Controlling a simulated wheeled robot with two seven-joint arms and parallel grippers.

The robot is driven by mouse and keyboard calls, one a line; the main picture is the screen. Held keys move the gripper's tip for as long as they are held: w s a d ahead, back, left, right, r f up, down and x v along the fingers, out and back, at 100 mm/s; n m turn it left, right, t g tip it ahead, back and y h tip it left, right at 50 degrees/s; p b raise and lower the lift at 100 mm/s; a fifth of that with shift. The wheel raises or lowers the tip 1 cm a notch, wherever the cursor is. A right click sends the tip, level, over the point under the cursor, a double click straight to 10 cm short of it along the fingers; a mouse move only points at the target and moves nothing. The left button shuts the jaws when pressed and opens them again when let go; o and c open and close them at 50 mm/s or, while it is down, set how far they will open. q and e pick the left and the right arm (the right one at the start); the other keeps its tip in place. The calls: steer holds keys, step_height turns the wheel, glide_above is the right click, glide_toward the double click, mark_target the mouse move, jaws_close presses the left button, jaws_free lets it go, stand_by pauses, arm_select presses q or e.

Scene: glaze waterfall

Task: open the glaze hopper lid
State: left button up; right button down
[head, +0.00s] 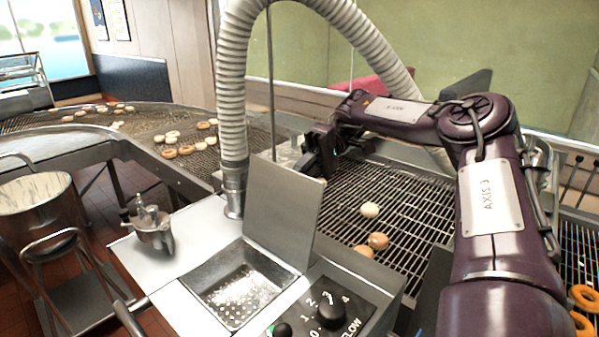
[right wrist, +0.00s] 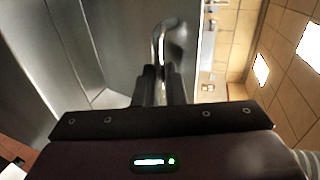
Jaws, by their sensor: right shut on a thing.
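The glaze hopper lid (head: 283,213) is a flat steel plate standing raised, nearly upright, at the back of the hopper. The open hopper basin (head: 188,281) with its perforated bottom shows in front of it. My right gripper (head: 308,160) is by the lid's upper edge, its fingertips partly hidden in the head view. In the right wrist view, my two dark fingers (right wrist: 162,88) are shut on a curved metal handle (right wrist: 168,30), with the steel lid face (right wrist: 110,35) beside it. My left gripper is not in view.
A ribbed hose (head: 233,85) rises close behind the lid. A wire conveyor (head: 400,210) with several doughnuts runs to the right. A knob panel (head: 318,310) sits in front. A small metal dispenser (head: 153,228) stands on the left deck, and a pot (head: 38,205) is farther left.

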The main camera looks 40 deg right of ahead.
steer(key=shift+s+f, duration=0.1)
steer(key=shift+f, duration=0.65)
steer(key=c, duration=1.5)
jaws_free()
steer(key=shift+w, duration=0.2)
steer(key=shift+r, duration=0.15)
steer(key=shift+w+d+r, duration=0.1)
